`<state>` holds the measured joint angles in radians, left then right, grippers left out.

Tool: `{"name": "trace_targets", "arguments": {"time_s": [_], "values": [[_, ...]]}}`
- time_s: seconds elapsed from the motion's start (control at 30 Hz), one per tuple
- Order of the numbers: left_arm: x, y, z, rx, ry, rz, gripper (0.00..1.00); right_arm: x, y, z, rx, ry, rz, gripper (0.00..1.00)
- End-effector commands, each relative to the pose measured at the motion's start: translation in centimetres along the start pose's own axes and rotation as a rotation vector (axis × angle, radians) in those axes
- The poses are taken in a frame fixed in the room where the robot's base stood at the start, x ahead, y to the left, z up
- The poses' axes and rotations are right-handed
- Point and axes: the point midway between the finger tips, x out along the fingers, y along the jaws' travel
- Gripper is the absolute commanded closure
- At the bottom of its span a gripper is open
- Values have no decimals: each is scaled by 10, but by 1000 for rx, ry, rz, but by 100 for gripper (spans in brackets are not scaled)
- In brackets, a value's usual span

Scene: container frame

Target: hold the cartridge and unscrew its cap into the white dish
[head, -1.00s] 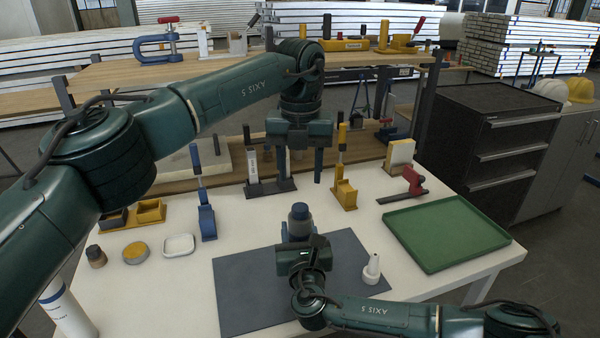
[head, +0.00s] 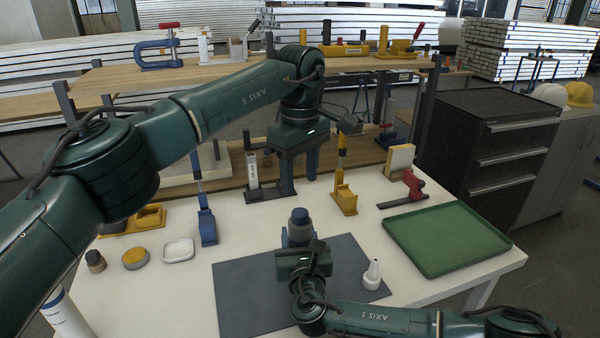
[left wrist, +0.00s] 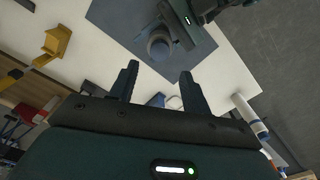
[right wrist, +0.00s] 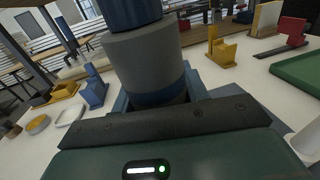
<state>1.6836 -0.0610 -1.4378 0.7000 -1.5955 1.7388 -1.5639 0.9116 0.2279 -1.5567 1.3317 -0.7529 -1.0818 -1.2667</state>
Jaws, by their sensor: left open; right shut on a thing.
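The cartridge (head: 300,228) stands upright over the dark mat, its dark blue cap (head: 300,214) on top. My right gripper (head: 304,262) is shut on its lower part. The right wrist view shows the cartridge's grey body (right wrist: 146,58) and blue cap (right wrist: 132,12) close up. My left gripper (head: 297,165) is open and empty, pointing down, above and behind the cartridge in the head view. In the left wrist view the cap (left wrist: 160,46) shows beyond the open fingers (left wrist: 160,72), apart from them. The white dish (head: 178,249) lies at the left of the table and looks empty.
A round yellow-topped tin (head: 135,257) and a small brown jar (head: 95,261) stand left of the dish. A blue clamp (head: 207,226) stands behind it. A white nozzle (head: 372,274) is on the mat (head: 245,300). A green tray (head: 447,240) lies right.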

Motion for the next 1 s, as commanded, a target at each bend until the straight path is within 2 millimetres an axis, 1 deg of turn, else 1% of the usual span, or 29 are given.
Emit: {"name": "trace_targets", "arguments": {"time_s": [0.03,0.2,0.3,0.4,0.5,0.67,0.77,1.0], "values": [[0,0,0,106,0,0,52,0,-1,-1,-1,1,-1,100],[0,0,0,465,-1,0,52,0,-1,-1,-1,1,-1,100],[0,0,0,638,-1,1,52,0,-1,-1,-1,1,-1,100],[0,0,0,764,-1,1,52,0,-1,-1,-1,1,-1,100],[0,0,0,845,-1,1,52,0,-1,-1,-1,1,-1,100],[8,0,0,893,-2,-1,52,0,-1,-1,-2,1,-1,100],[20,0,0,894,-2,0,52,0,-1,-1,-1,1,-1,100],[58,-1,0,891,-2,-1,52,0,-1,-1,-1,1,-1,100]]}}
